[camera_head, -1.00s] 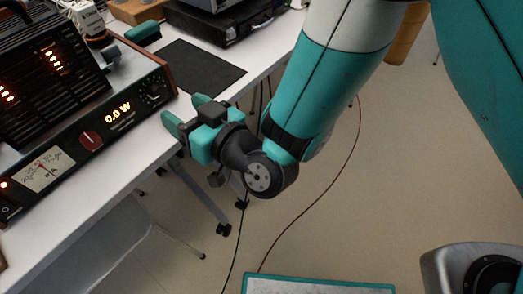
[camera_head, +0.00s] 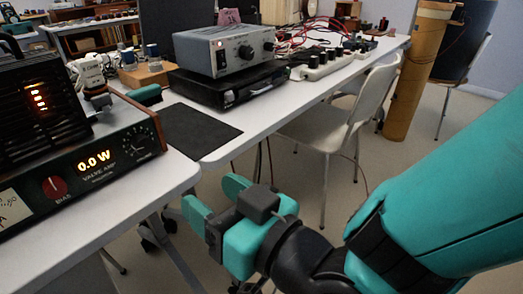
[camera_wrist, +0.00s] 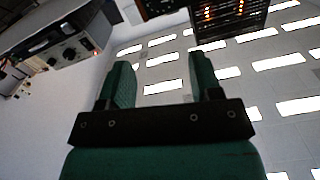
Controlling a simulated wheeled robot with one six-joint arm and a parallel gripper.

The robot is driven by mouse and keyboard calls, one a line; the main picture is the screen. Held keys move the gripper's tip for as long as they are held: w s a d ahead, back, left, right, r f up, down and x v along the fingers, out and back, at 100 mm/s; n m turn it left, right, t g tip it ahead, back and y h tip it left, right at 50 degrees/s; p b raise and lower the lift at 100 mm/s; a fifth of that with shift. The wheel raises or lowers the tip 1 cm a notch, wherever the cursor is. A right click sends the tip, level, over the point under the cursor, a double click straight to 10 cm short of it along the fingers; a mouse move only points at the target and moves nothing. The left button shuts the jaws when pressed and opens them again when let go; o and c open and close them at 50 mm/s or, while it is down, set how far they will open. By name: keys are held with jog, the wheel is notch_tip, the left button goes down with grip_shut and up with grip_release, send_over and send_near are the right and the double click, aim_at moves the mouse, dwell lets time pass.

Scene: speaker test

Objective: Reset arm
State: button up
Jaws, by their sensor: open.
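My gripper (camera_head: 214,200) is at the lower middle of the head view, beside the near edge of the white table (camera_head: 62,229). Its two teal fingers stand apart with nothing between them. In the wrist view the gripper (camera_wrist: 160,80) is open and empty, with the ceiling lights showing behind its fingers. My teal arm reaches in from the right of the head view.
A valve amplifier (camera_head: 140,148) reading 0.0 W stands on the table at left. A black mat (camera_head: 200,135) lies beyond it. A grey instrument (camera_head: 226,50) sits on a black case (camera_head: 225,86). A white chair (camera_head: 345,115) and a brown column (camera_head: 418,70) stand further back.

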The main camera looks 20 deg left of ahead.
jog(key=w+d+m+g+h, duration=0.1)
jog(key=w+d+g+h, duration=0.35)
jog(key=d, duration=0.75)
jog(key=s+d+r+m+g+h, duration=0.1)
jog(key=s+d+m+h, duration=0.2)
jog(key=d, duration=0.5)
jog(key=s+d+g+h, duration=0.25)
jog(key=d+h, duration=0.25)
jog(key=d, duration=0.4)
notch_tip(320, 180, up, 29)
jog(key=p, duration=2.9)
jog(key=shift+s+a+r+t, duration=0.15)
jog(key=shift+s+a+t, duration=0.05)
jog(key=shift+s+t, duration=0.15)
